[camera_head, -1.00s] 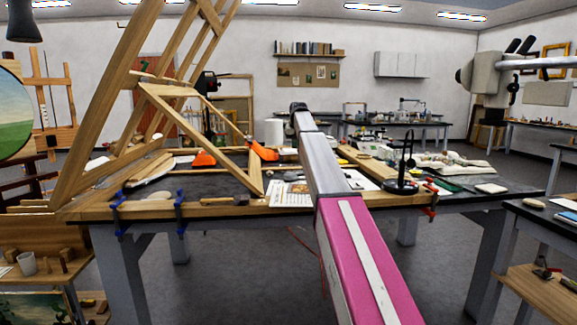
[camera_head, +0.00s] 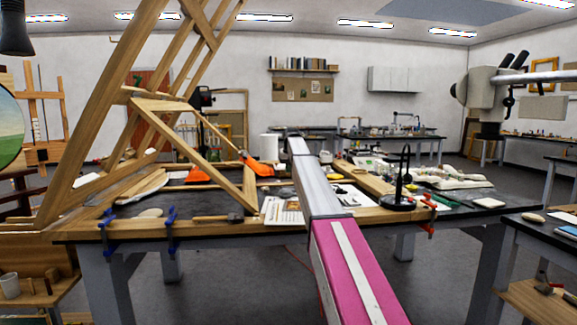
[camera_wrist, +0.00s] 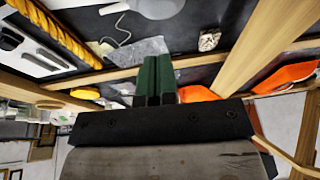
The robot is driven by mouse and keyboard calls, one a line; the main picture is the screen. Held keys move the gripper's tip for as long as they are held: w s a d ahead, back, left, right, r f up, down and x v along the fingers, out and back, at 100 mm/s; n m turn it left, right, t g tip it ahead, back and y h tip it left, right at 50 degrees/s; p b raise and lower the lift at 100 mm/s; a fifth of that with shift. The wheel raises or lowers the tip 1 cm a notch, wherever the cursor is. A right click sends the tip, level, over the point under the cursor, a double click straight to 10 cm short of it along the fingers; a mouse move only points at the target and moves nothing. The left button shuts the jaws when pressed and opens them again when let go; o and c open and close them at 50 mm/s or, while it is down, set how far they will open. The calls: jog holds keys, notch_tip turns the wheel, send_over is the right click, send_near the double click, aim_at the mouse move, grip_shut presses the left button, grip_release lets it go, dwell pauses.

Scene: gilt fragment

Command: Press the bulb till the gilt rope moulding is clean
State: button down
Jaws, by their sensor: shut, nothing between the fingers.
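The gilt rope moulding (camera_wrist: 62,32), a yellow twisted strip, crosses the upper left of the wrist view. I cannot make out how clean it is. My gripper (camera_wrist: 156,60) has two green fingers side by side, shut with nothing between them, apart from the moulding and to its right. A pale rounded thing (camera_wrist: 156,8) with a thin cord or tube near it is cut off by the top edge of the wrist view; I cannot tell whether it is the bulb. In the head view my own arm hides the gripper, and the moulding cannot be made out there.
A wooden frame (camera_head: 172,133) leans over the left of the workbench (camera_head: 270,226). Orange-headed items (camera_head: 258,167) stand near it, and orange shapes (camera_wrist: 198,93) lie close beside my fingers in the wrist view. A black stand (camera_head: 400,198) is at the right.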

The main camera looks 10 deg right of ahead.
aim_at(286, 189)
jog(key=x, duration=0.5)
jog(key=s+x, duration=0.1)
jog(key=x, duration=0.2)
jog(key=shift+a+f, duration=0.15)
jog(key=shift+w+f, duration=0.1)
jog(key=shift+f, duration=0.25)
jog(key=shift+f, duration=1)
jog(key=w+v, duration=0.1)
jog(key=v, duration=1.3)
jog(key=shift+r, duration=0.2)
